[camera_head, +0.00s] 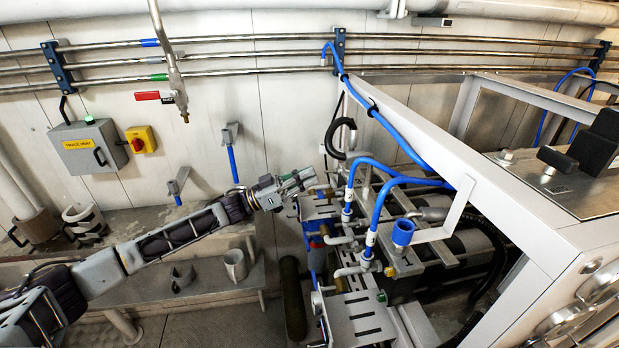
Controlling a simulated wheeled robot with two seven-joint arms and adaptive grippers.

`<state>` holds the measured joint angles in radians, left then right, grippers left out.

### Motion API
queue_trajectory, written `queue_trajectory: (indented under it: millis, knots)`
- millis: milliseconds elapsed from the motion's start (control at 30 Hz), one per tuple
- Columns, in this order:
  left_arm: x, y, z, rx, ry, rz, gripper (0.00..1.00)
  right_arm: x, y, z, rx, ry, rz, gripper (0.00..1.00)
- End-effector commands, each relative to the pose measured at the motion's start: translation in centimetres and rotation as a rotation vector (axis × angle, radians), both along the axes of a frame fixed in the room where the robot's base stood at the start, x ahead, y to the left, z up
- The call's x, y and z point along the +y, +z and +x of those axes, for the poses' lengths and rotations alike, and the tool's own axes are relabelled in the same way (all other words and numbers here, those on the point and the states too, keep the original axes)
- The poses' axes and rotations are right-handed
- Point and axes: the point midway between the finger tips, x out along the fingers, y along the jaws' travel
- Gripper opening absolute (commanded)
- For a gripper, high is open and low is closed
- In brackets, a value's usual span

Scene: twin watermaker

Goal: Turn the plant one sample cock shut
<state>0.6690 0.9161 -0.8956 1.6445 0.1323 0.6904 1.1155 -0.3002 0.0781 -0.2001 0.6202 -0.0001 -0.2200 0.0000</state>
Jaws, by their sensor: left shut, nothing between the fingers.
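My left gripper (304,178) reaches in from the left with its fingers shut and nothing seen between them. Its tips are at the near-left end of the watermaker frame, close to small metal fittings and a slotted grey plate (318,208). Small metal valve fittings (340,239) sit below and to the right of the gripper, among blue hoses (378,215). I cannot tell for sure which fitting is the plant one sample cock, or how its handle stands. My right gripper is not in view.
A white frame beam (430,140) and blue hoses crowd the right of the gripper. A second slotted plate (360,318) lies below. A cup (236,264) stands on the shelf.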

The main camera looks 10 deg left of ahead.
Motion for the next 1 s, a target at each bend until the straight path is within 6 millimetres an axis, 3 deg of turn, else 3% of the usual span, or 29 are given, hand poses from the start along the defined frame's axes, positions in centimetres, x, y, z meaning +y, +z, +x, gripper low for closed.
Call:
queue_trajectory:
  millis: [33,600,1000]
  knots:
    - [0.6,-0.8,-0.3,0.004,0.002,0.002,0.00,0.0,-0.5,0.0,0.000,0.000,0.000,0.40]
    - [6.4,-3.0,-3.1,0.004,0.001,0.002,0.00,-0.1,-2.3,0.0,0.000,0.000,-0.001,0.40]
    - [7.8,-3.4,-3.9,0.002,0.001,0.000,0.00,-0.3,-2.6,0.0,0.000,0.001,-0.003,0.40]
